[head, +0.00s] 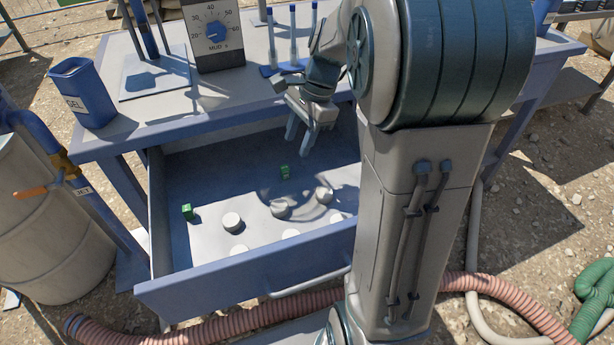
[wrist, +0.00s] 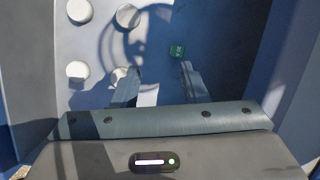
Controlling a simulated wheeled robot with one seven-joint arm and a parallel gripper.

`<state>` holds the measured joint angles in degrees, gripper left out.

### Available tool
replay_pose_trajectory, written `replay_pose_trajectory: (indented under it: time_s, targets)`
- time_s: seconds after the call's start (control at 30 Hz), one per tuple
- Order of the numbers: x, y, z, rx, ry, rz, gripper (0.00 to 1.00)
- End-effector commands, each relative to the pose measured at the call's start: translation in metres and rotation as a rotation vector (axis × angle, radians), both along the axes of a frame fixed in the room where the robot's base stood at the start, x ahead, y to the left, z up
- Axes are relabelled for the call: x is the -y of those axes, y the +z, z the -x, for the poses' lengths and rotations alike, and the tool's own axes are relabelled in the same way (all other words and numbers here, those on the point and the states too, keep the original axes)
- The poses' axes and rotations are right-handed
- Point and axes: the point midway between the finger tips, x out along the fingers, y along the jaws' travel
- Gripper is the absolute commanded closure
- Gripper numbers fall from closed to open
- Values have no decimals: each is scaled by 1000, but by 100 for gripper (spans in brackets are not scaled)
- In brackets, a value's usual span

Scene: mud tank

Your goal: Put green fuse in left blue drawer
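The blue drawer (head: 250,278) is pulled out under the bench. Two small green blocks that look like fuses lie in it: one green fuse (head: 284,171) towards the middle, another green fuse (head: 187,211) near the left wall. My gripper (head: 298,143) points down above the back of the drawer, near the middle fuse and apart from it. Its fingers are spread with nothing between them. In the wrist view one green fuse (wrist: 177,51) lies just beyond the fingertips of my gripper (wrist: 160,78). My arm hides the drawer's right end.
Several white round pieces (head: 232,222) lie on the drawer floor. On the bench (head: 140,135) stand a blue GEL container (head: 83,93), a dial box (head: 213,33) and a rack of tubes (head: 285,66). A drum (head: 45,225) stands left; a pink hose (head: 240,318) runs in front.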

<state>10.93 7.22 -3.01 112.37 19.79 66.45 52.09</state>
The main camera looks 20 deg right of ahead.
Motion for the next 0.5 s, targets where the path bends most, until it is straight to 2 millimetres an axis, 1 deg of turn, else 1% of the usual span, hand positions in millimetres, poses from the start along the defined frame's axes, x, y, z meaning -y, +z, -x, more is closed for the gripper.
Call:
replay_pose_trajectory:
  time_s: [0.03,0.07,0.1,0.17,0.2,0.3,0.4,0.5]
  targets:
    - [-9,3,18,40,114,32,60]
    - [-12,3,29,66,194,55,60]
    - [-17,2,45,99,308,86,60]
    - [-23,0,68,147,481,135,60]
    - [-26,-2,82,175,595,165,60]
    - [-30,-9,114,236,857,236,60]
    - [-32,-16,138,274,1069,288,60]
    - [-32,-21,153,298,1212,324,60]
